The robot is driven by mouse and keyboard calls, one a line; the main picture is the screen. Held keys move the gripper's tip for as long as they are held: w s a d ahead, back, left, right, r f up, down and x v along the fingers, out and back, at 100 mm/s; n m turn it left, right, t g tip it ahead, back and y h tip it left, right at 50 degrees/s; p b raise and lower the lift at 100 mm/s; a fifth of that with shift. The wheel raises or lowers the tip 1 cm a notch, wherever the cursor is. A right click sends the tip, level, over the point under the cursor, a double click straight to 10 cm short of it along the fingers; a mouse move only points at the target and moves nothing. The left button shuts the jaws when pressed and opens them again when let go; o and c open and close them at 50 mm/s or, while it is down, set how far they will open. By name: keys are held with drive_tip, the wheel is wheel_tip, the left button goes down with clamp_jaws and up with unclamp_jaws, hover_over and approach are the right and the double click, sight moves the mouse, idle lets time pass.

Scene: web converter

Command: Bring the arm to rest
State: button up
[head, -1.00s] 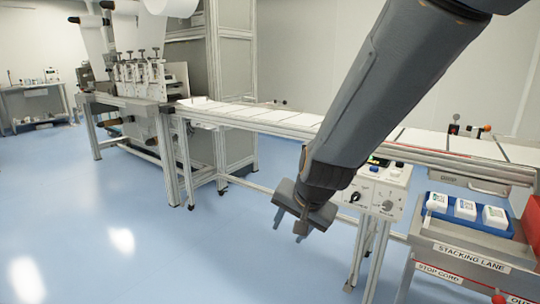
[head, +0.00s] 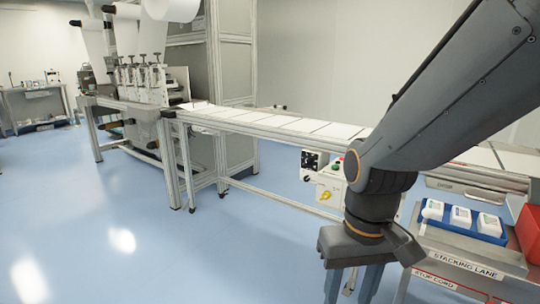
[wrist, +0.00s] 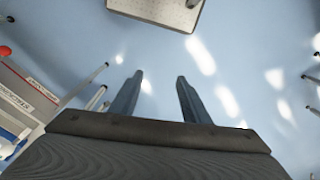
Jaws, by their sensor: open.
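My gripper (head: 352,286) hangs at the lower right of the head view, pointing down in front of the conveyor and left of the stacking lane bench. Its two fingers are apart with nothing between them. In the wrist view the open fingers (wrist: 160,92) stand over bare blue floor, and nothing touches them. My arm slants down from the upper right and hides part of the conveyor and of the control boxes behind it.
The conveyor (head: 265,128) with white sheets runs from the converter machine (head: 140,85) to the right. The stacking lane bench (head: 462,262) holds a blue tray (head: 468,236) with white packs. A red bin (head: 530,225) stands beside it. The floor at left (head: 80,200) is clear.

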drive_tip(key=d+r+m+p, duration=0.1)
drive_tip(key=d+r+p, duration=0.4)
drive_tip(key=p, duration=0.4)
drive_tip(key=shift+s+d+p, duration=0.25)
drive_tip(key=shift+d+p, duration=0.05)
drive_tip(key=shift+m, duration=0.3)
idle(0.3)
